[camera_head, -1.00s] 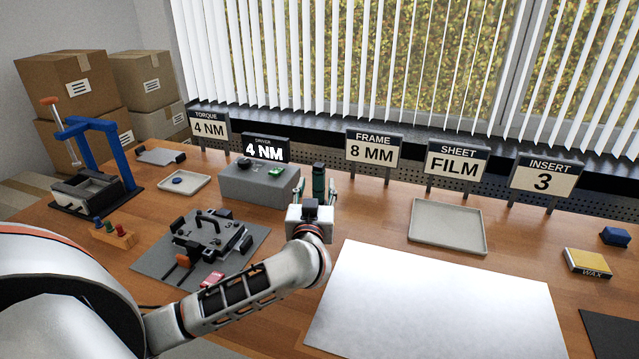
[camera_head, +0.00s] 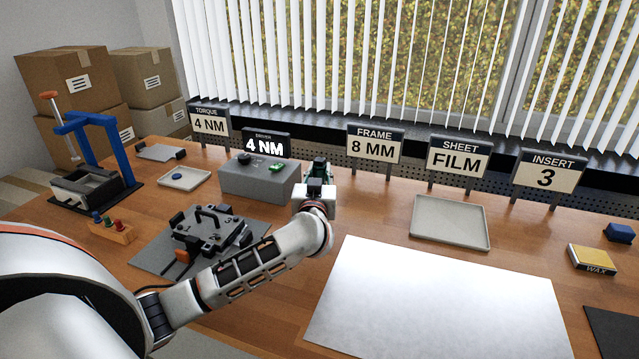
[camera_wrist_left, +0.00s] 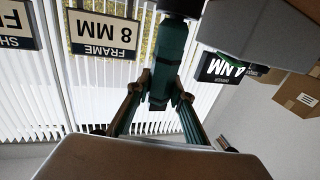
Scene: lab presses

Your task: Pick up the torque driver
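The torque driver, green with dark parts, shows just beyond my left gripper in the head view (camera_head: 319,165). In the left wrist view, which is upside down, the driver (camera_wrist_left: 168,55) stands between the two fingers, with a dark part at the top edge of the picture. My left gripper (camera_head: 317,187) is at the driver; its fingertips are hidden in the head view. In the left wrist view its fingers (camera_wrist_left: 162,84) converge and appear to touch the driver from both sides. My right gripper is in neither view.
A grey box (camera_head: 257,183) with a "DRIVER 4 NM" display (camera_head: 265,145) stands close left. The "FRAME 8 MM" sign (camera_head: 374,147) is behind right. A black fixture (camera_head: 208,228) lies front left. A grey tray (camera_head: 450,221) and white sheet (camera_head: 437,305) lie right.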

